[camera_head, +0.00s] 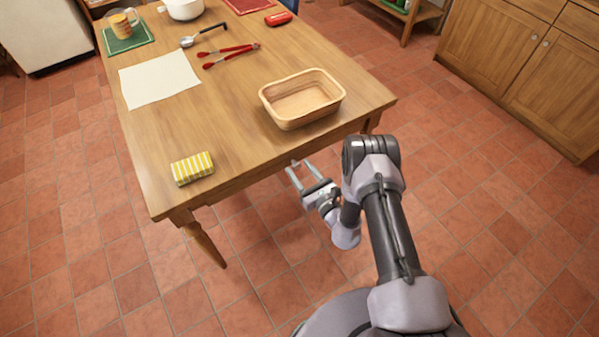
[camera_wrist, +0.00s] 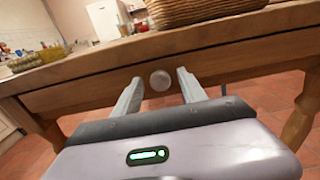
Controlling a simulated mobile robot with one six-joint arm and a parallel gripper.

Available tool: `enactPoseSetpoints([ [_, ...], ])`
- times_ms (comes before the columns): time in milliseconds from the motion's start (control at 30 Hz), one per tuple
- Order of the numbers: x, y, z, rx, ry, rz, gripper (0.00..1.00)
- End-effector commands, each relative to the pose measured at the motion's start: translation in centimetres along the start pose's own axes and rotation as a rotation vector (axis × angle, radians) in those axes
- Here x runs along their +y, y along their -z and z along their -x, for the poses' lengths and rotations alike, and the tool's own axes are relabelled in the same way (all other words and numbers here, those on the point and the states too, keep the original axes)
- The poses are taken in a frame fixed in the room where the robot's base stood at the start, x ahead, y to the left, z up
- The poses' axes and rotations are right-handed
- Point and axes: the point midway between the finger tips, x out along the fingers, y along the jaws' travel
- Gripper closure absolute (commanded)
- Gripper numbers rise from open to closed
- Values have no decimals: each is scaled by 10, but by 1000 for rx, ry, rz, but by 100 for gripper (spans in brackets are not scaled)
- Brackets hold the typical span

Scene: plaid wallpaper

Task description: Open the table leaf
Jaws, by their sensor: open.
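The wooden table (camera_head: 235,127) fills the left and middle of the head view. Its near side shows in the wrist view as a wooden front (camera_wrist: 80,95) under the tabletop edge, with a round pale knob (camera_wrist: 160,80) on it. My gripper (camera_head: 291,169) is at the table's near edge, just below the tabletop. In the wrist view my gripper (camera_wrist: 158,75) is open, with one finger on each side of the knob. The fingers are not closed on it. I cannot tell how far the fingertips are from the wooden front. No separate leaf can be made out.
On the tabletop are a wooden basket (camera_head: 302,98), a yellow striped sponge (camera_head: 192,168), a white cloth (camera_head: 160,79), red tongs (camera_head: 228,54), a ladle (camera_head: 203,34) and a glass mug (camera_head: 122,23). Cabinets (camera_head: 535,75) stand at the right.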

Motion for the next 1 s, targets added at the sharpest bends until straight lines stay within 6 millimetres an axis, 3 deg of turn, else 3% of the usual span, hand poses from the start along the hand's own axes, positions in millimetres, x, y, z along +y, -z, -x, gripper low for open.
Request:
enactPoseSetpoints([
  [333,0,-1,-7,1,0,0,51],
  [600,0,0,-7,1,0,0,100],
  [1000,0,0,-6,1,-1,0,100],
])
